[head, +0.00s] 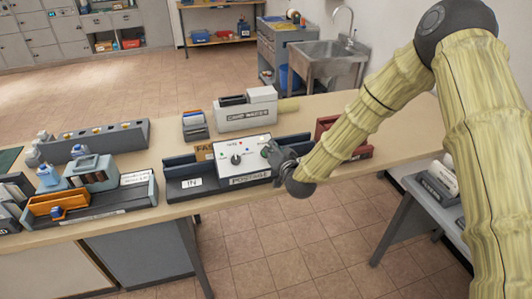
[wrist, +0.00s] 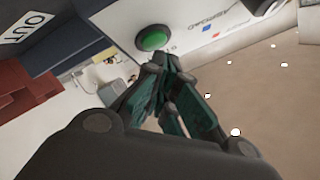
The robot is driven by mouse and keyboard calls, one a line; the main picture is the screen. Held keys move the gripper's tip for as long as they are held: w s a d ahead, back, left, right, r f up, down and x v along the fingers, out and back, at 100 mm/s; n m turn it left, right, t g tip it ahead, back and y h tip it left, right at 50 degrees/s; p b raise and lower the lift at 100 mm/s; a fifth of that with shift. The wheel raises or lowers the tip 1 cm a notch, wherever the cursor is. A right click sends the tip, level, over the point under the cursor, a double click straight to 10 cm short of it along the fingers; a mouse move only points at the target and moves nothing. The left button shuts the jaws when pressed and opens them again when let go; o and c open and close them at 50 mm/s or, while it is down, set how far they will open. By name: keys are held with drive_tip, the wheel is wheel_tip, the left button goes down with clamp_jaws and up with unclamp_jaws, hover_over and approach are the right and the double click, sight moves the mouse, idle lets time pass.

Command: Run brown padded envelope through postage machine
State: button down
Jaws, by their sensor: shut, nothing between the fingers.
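The postage machine (head: 230,172) stands near the front edge of the counter, with a white sloped panel, a dark knob and dark trays on both sides. My gripper (head: 270,150) is at the right end of that panel. In the wrist view my gripper (wrist: 158,75) is shut and empty, its fingertips just by the round green button (wrist: 153,38) on the white panel; whether they touch it I cannot tell. A brown piece with dark lettering (head: 204,153) shows behind the machine's left side, mostly hidden; I cannot tell if it is the padded envelope.
A light grey labelled machine (head: 246,114) stands behind. A dark red tray (head: 345,143) is to the right. A tape dispenser (head: 92,174) and an orange-and-grey organiser (head: 75,203) are on the left. Bare counter (head: 390,125) lies at the right, with a sink (head: 328,62) beyond.

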drive_tip(key=shift+s+r, duration=0.1)
drive_tip(key=shift+r, duration=0.1)
drive_tip(key=s+r, duration=0.1)
drive_tip(key=r+p, duration=0.1)
drive_tip(key=s+d+r+p, duration=0.1)
drive_tip(key=r, duration=0.1)
drive_tip(key=shift+s, duration=0.35)
idle(0.4)
idle(0.5)
drive_tip(key=s+d+f+n+g+h+b, duration=0.1)
drive_tip(key=s+d+f+g, duration=0.35)
drive_tip(key=s+f, duration=0.75)
drive_tip(key=s+d+f+n+g+h+b, duration=0.1)
drive_tip(key=s+d+f+g+h, duration=0.3)
drive_tip(key=s+f, duration=0.85)
drive_tip(key=s+d+f+g, duration=0.2)
drive_tip(key=s+d+f, duration=0.1)
drive_tip(key=s, duration=0.5)
drive_tip(key=s+d+f+n+g, duration=0.1)
drive_tip(key=s+d+f, duration=0.3)
drive_tip(key=s, duration=0.5)
drive_tip(key=s+d+f+g+h+b, duration=0.1)
drive_tip(key=s+d+f+g, duration=0.2)
drive_tip(key=s, duration=0.6)
drive_tip(key=d+f, duration=0.1)
drive_tip(key=d, duration=0.1)
drive_tip(key=shift+s+d+n, duration=0.15)
drive_tip(key=shift+d+n, duration=0.15)
drive_tip(key=shift+d, duration=0.05)
